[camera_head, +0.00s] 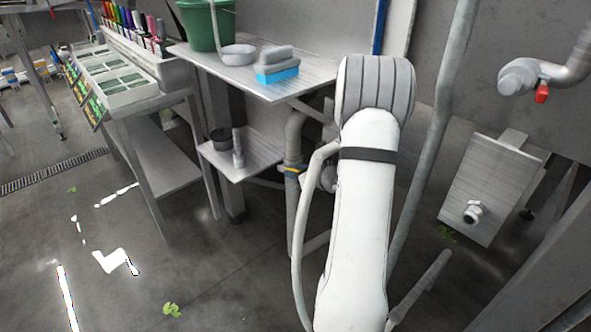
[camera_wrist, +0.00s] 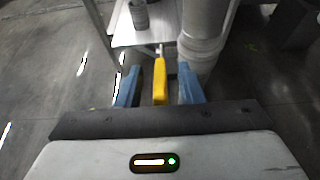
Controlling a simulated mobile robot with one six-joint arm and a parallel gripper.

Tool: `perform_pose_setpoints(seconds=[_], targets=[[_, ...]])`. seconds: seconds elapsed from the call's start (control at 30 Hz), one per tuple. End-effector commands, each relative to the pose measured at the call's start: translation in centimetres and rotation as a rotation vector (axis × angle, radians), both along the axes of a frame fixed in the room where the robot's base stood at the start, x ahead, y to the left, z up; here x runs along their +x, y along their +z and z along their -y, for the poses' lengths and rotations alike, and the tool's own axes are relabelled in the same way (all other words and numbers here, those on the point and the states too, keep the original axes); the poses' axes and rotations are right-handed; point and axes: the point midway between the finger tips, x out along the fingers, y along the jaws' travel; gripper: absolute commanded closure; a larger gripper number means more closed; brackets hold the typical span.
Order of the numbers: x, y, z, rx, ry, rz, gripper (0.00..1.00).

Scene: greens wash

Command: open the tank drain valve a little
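The drain valve's yellow lever handle (camera_wrist: 160,82) is in the middle of the wrist view, pointing toward me. My gripper (camera_wrist: 158,84) is open, with one blue finger on each side of the handle. A gap shows between the handle and each finger, so neither appears to touch it. In the head view a small yellow piece of the handle (camera_head: 292,170) shows at the grey vertical pipe (camera_head: 294,205). My white arm stands in front there and hides most of the valve and gripper.
A small metal shelf (camera_head: 262,150) with a dark cup and a grey cylinder is left of the pipe. A table (camera_head: 318,77) above holds a green bucket (camera_head: 207,25) and a blue sponge (camera_head: 278,74). A red-handled valve (camera_head: 541,93) is far right. The floor at left is mostly clear.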

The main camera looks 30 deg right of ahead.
Motion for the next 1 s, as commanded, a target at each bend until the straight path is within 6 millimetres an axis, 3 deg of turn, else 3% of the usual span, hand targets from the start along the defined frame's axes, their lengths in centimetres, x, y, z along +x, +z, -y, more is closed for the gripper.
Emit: perform_pose_setpoints(seconds=[0.3, 0.5, 0.7, 1.0], targets=[[-6.9, 0.1, 1.5, 0.001, -0.006, -0.002, 0.65], [-10.2, 0.1, 2.2, 0.000, -0.005, -0.001, 0.65], [-11.5, 0.0, 2.3, 0.000, -0.002, 0.000, 0.65], [-11.6, 0.0, 2.3, -0.001, -0.002, 0.000, 0.65]])
